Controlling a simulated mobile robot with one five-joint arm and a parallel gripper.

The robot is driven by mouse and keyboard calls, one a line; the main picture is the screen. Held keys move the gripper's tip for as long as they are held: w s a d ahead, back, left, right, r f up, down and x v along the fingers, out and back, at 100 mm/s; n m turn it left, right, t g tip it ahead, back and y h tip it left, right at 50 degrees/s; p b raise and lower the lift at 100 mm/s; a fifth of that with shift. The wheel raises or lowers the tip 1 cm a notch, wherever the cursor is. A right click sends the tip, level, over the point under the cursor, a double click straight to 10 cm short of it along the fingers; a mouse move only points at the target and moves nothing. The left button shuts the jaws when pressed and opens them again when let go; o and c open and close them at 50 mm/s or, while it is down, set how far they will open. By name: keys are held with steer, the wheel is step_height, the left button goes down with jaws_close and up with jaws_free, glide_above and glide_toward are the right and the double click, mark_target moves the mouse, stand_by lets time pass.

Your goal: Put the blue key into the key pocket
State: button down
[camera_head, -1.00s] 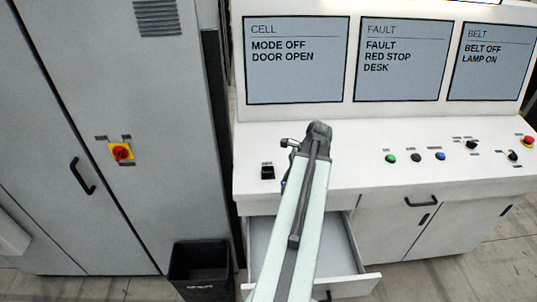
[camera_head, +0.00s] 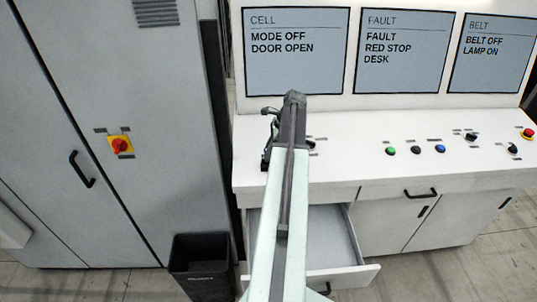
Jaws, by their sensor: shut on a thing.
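My arm reaches up and over the desk, and its end hides most of my gripper (camera_head: 270,143). Only a narrow dark part of the gripper shows, on the left of the arm, low over the desk's left end. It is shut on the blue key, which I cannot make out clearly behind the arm. The small black key pocket (camera_head: 265,165) is at the left of the desk top, partly covered by the gripper. I cannot tell whether the key touches the pocket or is in it.
An open drawer (camera_head: 366,272) juts out below the desk. A black bin (camera_head: 202,238) and a grey cabinet (camera_head: 90,110) stand at the left. Buttons and a red stop button (camera_head: 527,133) are on the desk's right. A dark control (camera_head: 311,145) is right of the arm.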

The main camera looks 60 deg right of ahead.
steer(key=shift+w+d, duration=0.15)
steer(key=shift+w+d+f, duration=0.2)
steer(key=shift+w+d, duration=0.15)
steer(key=shift+w, duration=0.1)
step_height(320, 180, down, 4)
steer(key=b, duration=0.4)
steer(key=shift+s+a+r, duration=0.1)
steer(key=shift+a+r, duration=0.05)
steer(key=shift+r, duration=0.25)
steer(key=shift+f, duration=0.15)
steer(key=c, duration=1.3)
jaws_free()
